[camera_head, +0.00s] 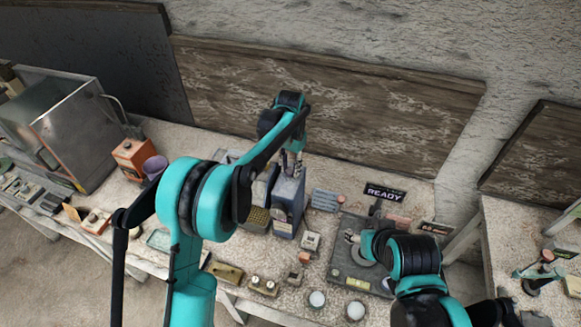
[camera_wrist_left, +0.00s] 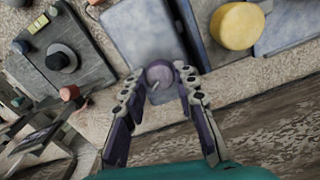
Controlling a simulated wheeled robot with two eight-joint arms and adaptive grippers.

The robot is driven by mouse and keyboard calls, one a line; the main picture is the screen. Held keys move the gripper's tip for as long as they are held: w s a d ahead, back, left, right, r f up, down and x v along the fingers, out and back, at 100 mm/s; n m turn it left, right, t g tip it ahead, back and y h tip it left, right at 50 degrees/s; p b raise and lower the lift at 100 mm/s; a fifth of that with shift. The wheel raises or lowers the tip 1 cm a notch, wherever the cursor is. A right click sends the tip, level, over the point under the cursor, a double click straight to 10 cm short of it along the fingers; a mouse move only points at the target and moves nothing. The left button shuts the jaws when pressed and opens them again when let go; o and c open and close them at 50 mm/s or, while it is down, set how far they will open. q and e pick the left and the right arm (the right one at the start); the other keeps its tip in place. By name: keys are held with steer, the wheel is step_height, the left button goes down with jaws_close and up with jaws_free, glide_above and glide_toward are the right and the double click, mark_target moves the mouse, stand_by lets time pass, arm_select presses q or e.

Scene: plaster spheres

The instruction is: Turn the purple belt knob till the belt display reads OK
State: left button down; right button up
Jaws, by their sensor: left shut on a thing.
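My left gripper (camera_head: 290,158) reaches down at the top of a blue-grey box (camera_head: 289,192) near the middle of the bench. In the left wrist view its two fingers (camera_wrist_left: 160,80) are shut on a round, dull purple knob (camera_wrist_left: 160,72), one finger on each side. The knob sits at the edge of the blue-grey box (camera_wrist_left: 143,35); in the head view the arm and fingers hide it. A dark display (camera_head: 384,193) reads READY; no display reading OK shows.
The dark plate (camera_head: 345,272) carries a round part. A second small sign (camera_head: 435,229) has unreadable text. An orange box (camera_head: 135,157) with a purple cup-like part (camera_head: 154,166) stands left. Small devices and white discs (camera_head: 317,299) line the front edge. A wooden board (camera_head: 330,100) backs the bench.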

mark_target(290, 170)
arm_select(q)
steer(key=c, duration=1.2)
jaws_free()
steer(key=shift+o, duration=0.2)
step_height(290, 170, up, 12)
steer(key=shift+a, duration=0.1)
steer(key=s+a+f+n+t+b, duration=0.2)
steer(key=s+a+f+b, duration=0.1)
steer(key=s+a+b, duration=0.35)
steer(key=s+a+f+n+t+b, duration=0.1)
steer(key=s+a+f+t+b, duration=0.1)
steer(key=s+a+f+b, duration=0.45)
steer(key=s+a+f+n+t+b, duration=0.1)
steer(key=s+a+f+b, duration=0.1)
steer(key=s+f, duration=0.5)
steer(key=s+a+f+n+t+b, duration=0.2)
steer(key=s+f+b, duration=0.3)
steer(key=s+f, duration=0.2)
steer(key=shift+s+a+f, duration=0.2)
steer(key=shift+s+a, duration=0.05)
steer(key=shift+s, duration=0.65)
